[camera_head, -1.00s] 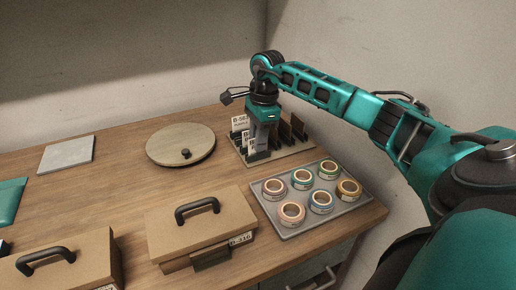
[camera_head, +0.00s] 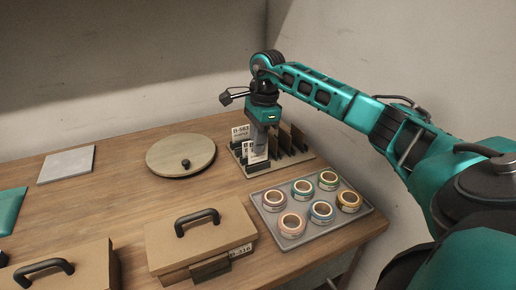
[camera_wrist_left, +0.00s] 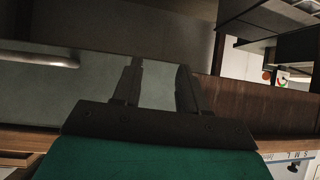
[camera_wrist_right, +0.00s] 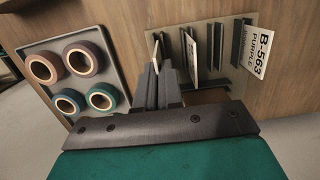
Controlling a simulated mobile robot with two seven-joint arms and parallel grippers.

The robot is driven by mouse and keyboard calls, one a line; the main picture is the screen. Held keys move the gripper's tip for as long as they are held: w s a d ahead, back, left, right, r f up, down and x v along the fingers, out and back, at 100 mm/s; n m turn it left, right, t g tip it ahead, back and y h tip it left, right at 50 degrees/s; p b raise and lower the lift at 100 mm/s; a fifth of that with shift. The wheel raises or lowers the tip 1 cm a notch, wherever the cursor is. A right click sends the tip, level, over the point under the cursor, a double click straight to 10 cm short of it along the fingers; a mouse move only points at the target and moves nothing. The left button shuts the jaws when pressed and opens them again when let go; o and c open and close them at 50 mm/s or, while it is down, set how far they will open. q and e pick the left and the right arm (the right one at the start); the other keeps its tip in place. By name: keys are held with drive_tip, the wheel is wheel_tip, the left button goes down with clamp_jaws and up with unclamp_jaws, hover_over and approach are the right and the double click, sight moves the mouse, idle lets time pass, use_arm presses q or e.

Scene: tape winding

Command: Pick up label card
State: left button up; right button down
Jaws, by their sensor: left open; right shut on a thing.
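The label cards stand in a rack (camera_head: 292,160) with dark upright dividers at the back of the table. A white card marked purple (camera_head: 240,132) shows beside my right gripper (camera_head: 258,148); it also shows in the right wrist view (camera_wrist_right: 257,50). Another pale card (camera_wrist_right: 189,52) stands edge-on in the rack. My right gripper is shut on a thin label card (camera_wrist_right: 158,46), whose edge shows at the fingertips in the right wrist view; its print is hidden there. My left gripper (camera_wrist_left: 158,82) is open and empty in the left wrist view, outside the head view.
A grey tray (camera_head: 272,225) of several tape rolls (camera_head: 321,210) lies in front of the rack. A round lid-like board (camera_head: 170,152) lies to the rack's left. Two brown boxes with black handles, one here (camera_head: 230,222), stand at the front. A grey slab (camera_head: 67,165) lies far left.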

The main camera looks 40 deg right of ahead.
wheel_tip(320, 180, up, 17)
drive_tip(key=p, duration=0.2)
drive_tip(key=shift+r, duration=0.2)
idle(0.5)
drive_tip(key=shift+f, duration=0.1)
